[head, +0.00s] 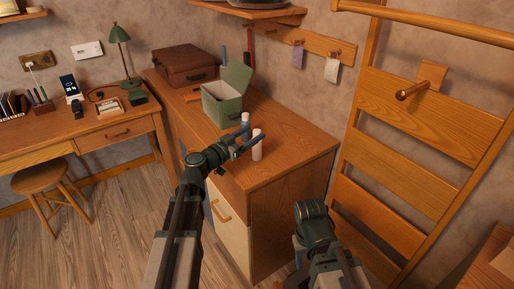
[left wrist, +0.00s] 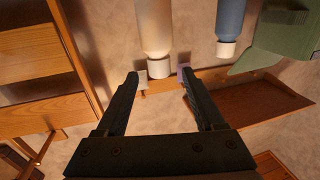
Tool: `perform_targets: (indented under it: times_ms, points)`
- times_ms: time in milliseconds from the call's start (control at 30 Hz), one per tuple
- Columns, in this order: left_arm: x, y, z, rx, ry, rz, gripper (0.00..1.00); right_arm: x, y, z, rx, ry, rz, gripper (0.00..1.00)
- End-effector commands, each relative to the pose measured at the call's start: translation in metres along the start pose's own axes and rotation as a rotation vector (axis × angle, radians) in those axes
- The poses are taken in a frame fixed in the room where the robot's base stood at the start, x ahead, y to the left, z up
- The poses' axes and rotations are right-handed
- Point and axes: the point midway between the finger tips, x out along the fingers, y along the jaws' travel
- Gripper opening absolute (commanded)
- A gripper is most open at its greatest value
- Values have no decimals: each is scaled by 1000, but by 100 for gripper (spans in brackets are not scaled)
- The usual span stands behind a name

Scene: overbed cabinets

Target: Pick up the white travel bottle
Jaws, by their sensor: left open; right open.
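The white travel bottle (head: 257,150) stands upright on the wooden cabinet top, near its front edge. In the left wrist view the bottle (left wrist: 155,25) hangs in from the top, its white cap in line with the gap between my fingers. My left gripper (head: 253,134) is open and empty, its fingertips close to the bottle's upper part. In the left wrist view the fingertips (left wrist: 159,76) are spread on either side of the cap's line; I cannot tell if they touch it. My right arm shows at the lower middle, but its gripper fingers cannot be made out.
A blue bottle with a white cap (head: 245,121) stands just behind the white one; it also shows in the left wrist view (left wrist: 230,18). A green open box (head: 222,106) and a brown case (head: 185,66) stand further back. The cabinet top (head: 292,137) is clear at right.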

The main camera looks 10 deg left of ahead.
Motion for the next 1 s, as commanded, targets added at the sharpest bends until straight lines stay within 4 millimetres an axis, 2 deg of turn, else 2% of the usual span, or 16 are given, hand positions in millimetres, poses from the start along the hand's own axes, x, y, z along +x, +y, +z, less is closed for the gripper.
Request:
perform_targets:
  times_ms: [100, 200, 433, 800, 833, 1000]
  points:
    - [21, -1, 2, 0, 0, 2, 70, 2, 0, 0, 0, 0, 0, 50]
    - [31, 0, 2, 0, 0, 2, 70, 2, 0, 0, 0, 0, 0, 50]
    - [31, 0, 2, 0, 0, 0, 70, 2, 0, 0, 0, 0, 0, 50]
    - [31, 0, 2, 0, 0, 0, 3, 2, 0, 0, 0, 0, 0, 50]
    - [31, 0, 2, 0, 0, 0, 0, 2, 0, 0, 0, 0, 0, 50]
    - [31, 0, 2, 0, 0, 0, 0, 2, 0, 0, 0, 0, 0, 50]
